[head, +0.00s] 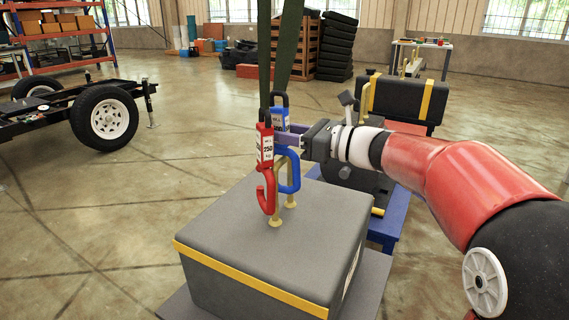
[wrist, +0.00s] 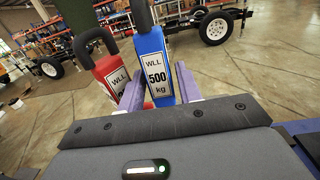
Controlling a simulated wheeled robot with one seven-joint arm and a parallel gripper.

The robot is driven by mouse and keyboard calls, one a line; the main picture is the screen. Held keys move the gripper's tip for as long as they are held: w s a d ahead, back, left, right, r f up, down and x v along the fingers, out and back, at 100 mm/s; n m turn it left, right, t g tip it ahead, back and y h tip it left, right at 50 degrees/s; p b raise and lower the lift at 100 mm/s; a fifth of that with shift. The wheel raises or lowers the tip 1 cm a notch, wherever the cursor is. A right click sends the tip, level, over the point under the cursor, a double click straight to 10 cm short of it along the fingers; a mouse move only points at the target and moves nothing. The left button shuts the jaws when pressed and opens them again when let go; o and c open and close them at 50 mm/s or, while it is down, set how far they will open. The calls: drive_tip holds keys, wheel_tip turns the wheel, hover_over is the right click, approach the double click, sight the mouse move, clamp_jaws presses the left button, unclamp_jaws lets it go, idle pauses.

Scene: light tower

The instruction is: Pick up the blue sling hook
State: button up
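The blue sling hook (head: 290,177) hangs upright from a green sling above the grey box, partly behind the red hook. In the wrist view its blue body (wrist: 156,68) bears a white "WLL 500 kg" label. My gripper (head: 286,139) reaches it from the right at body height. In the wrist view the purple fingers of my gripper (wrist: 161,88) stand on both sides of the blue body, open. The right finger is close against its edge; a sliver of red shows between the left finger and the body. Firm contact is not visible.
The red hook (head: 266,165) hangs close in front and left of the blue one; it also shows in the wrist view (wrist: 112,72). Below is the grey box (head: 235,235) with a yellow stripe and small tan posts on top. Green slings (head: 285,50) run upward.

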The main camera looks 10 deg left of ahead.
drive_tip(key=shift+x, duration=1.05)
drive_tip(key=c, duration=0.7)
drive_tip(key=shift+r, duration=0.1)
clamp_jaws()
